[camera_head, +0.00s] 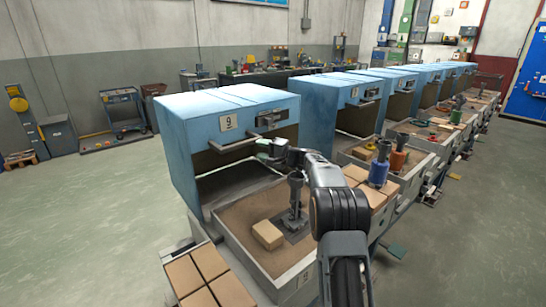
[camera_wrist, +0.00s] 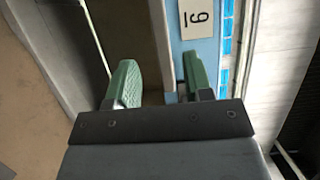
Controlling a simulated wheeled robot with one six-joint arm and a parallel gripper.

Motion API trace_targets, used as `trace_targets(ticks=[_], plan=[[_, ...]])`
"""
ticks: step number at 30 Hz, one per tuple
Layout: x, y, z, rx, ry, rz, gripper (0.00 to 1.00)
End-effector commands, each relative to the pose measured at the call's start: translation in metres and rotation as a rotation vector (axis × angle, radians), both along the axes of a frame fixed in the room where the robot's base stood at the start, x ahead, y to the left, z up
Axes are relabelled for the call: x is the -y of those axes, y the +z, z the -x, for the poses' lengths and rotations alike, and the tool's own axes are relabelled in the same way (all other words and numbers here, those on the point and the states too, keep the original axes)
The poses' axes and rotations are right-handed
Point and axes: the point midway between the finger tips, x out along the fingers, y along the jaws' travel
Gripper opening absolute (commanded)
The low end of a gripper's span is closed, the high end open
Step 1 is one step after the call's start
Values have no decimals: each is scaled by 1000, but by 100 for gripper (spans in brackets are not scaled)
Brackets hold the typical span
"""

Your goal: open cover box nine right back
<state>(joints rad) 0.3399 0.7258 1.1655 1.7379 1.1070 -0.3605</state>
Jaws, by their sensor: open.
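The blue cover of box nine (camera_head: 220,104) stands closest to me in the head view, with a label reading 9. Its front is open below, above a sandy bed. I cannot tell whether the fingers touch the bar.
Below my arm, a grey-rimmed tray (camera_head: 238,252) holds sand, a tan block (camera_head: 267,235) and a dark upright tool (camera_head: 296,200). More blue boxes (camera_head: 335,95) stand in a row to the right. Open floor (camera_head: 80,215) lies to the left.

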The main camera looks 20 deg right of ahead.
Motion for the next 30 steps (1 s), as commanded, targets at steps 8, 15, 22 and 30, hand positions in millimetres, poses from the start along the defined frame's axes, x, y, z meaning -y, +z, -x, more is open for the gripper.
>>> trace_targets(ticks=[8,15,22,30], plan=[[26,0,28,-1,-1,1,47],[32,0,36,1,0,1,47],[32,0,36,0,0,0,47],[33,0,35,0,0,0,47]])
